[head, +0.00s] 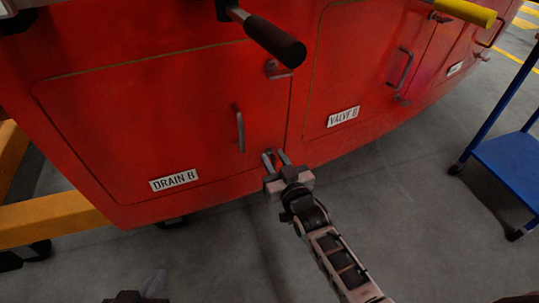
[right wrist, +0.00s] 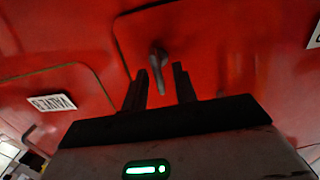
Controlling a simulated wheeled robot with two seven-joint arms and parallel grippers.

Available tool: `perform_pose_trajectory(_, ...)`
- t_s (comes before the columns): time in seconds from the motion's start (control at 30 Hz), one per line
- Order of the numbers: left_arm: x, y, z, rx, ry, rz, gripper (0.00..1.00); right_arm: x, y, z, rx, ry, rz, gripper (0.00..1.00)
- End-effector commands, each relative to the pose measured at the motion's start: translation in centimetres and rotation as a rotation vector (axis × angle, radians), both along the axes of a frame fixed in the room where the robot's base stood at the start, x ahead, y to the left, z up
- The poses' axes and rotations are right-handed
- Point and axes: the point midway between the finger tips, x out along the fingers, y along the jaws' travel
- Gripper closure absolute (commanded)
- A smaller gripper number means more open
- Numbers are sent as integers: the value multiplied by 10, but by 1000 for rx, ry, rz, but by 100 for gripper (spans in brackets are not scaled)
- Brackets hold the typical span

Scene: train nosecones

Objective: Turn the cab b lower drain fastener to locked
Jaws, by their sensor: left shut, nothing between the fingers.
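The red drain B panel (head: 150,125) carries a white DRAIN B label (head: 174,180) and a grey grab handle (head: 239,130). The lower drain fastener (right wrist: 157,66) is a small grey lever near the panel's lower right corner. My right gripper (head: 276,157) is at that corner, fingers pointing at the red body. In the right wrist view my right gripper (right wrist: 161,86) is open, with the lever's free end between the two fingers; I cannot tell whether they touch it. My left gripper (head: 154,284) is shut and empty at the bottom left, away from the panel.
An upper fastener (head: 277,70) sits at the panel's upper right corner. A dark handle (head: 270,38) juts out above it. The valve B panel (head: 350,75) is to the right. A blue cart (head: 508,160) stands at the right, a yellow beam (head: 55,218) at the left.

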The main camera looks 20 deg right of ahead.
Motion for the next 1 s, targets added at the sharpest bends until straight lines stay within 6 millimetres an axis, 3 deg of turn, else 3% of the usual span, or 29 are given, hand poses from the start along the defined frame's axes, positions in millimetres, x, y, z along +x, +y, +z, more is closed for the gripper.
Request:
perform_pose_trajectory(0.33, -4, 0, -4, 2, 10, -5, 100, 2, 0, 0, 0, 0, -1, 72)
perform_pose_trajectory(0.37, -4, -1, -4, 2, 10, -5, 100, 2, 0, 0, 0, 0, -1, 75)
perform_pose_trajectory(0.47, -4, -1, -4, 2, 10, -5, 100, 2, 0, 0, 0, 0, -1, 100)
perform_pose_trajectory(1.0, -4, -1, -2, 2, 14, -5, 100, 2, -1, 1, 94, 11, 0, 100)
